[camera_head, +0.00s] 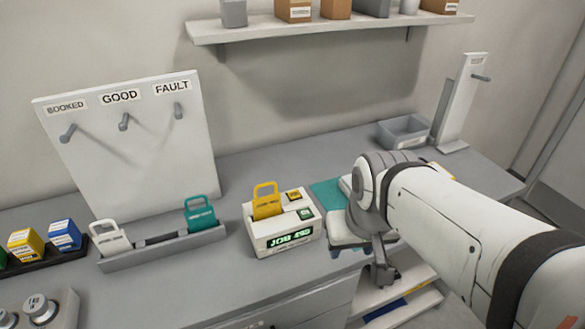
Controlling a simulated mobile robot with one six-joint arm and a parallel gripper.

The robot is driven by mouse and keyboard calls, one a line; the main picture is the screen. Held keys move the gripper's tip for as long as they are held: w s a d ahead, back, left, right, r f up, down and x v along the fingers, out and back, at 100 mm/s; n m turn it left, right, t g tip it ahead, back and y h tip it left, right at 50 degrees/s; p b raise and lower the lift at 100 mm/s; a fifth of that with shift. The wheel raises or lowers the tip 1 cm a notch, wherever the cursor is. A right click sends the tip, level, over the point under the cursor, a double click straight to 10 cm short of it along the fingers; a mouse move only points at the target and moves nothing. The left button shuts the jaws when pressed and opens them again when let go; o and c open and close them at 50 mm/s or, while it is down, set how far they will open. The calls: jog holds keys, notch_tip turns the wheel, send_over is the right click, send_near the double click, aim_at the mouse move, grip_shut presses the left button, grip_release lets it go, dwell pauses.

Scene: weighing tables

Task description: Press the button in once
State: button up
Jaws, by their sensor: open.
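A white box (270,245) with a green display reading "JOB 495" stands on the grey bench. On its top right are a yellow-orange button (294,194) and a dark green button (305,213). I cannot tell whether either is pressed in. A yellow tag (266,203) with a looped handle stands upright in the box's top. My gripper (381,277) hangs to the right of the box, near the bench's front edge, apart from the buttons. Its jaws are open and look empty, partly hidden by my arm.
A tray (150,252) with a white tag and a green tag lies left of the box. Behind it stands a hook board (130,160) labelled BOOKED, GOOD and FAULT. Coloured blocks (64,234) sit at far left. A teal mat (328,194) and grey bin (403,132) lie right. A shelf (330,28) hangs above.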

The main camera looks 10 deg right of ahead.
grip_shut()
dwell(1.0)
